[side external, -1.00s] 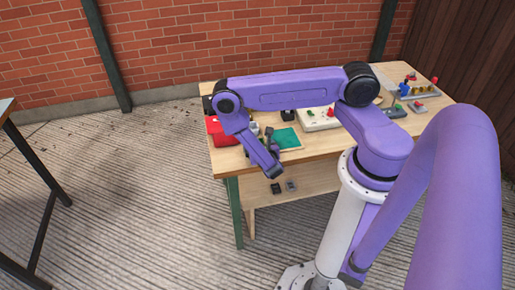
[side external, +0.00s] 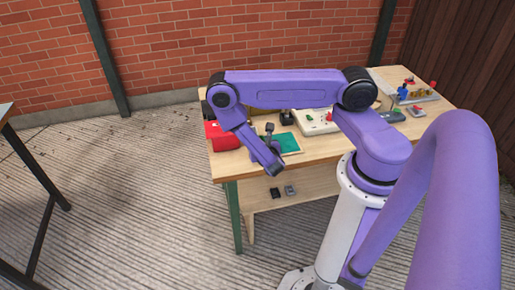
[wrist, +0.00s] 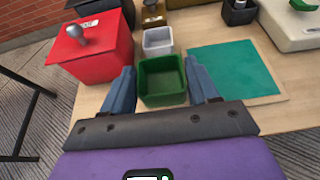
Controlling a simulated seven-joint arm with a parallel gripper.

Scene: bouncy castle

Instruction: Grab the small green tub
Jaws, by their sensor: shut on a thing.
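The small green tub (wrist: 162,78) is an open square box, seen from above in the wrist view. My gripper (wrist: 162,88) has one blue finger on each side of it and is shut on it. I cannot tell whether the tub rests on the table or is slightly raised. In the side view my gripper (side external: 273,162) is over the table's near left part, and the tub is hidden behind my arm.
A white-grey tub (wrist: 158,40) stands just behind the green one. A red box (wrist: 95,50) with a grey knob stands to the left, near the table edge. A teal mat (wrist: 235,68) lies right. A cream control box (wrist: 290,22) is further back right.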

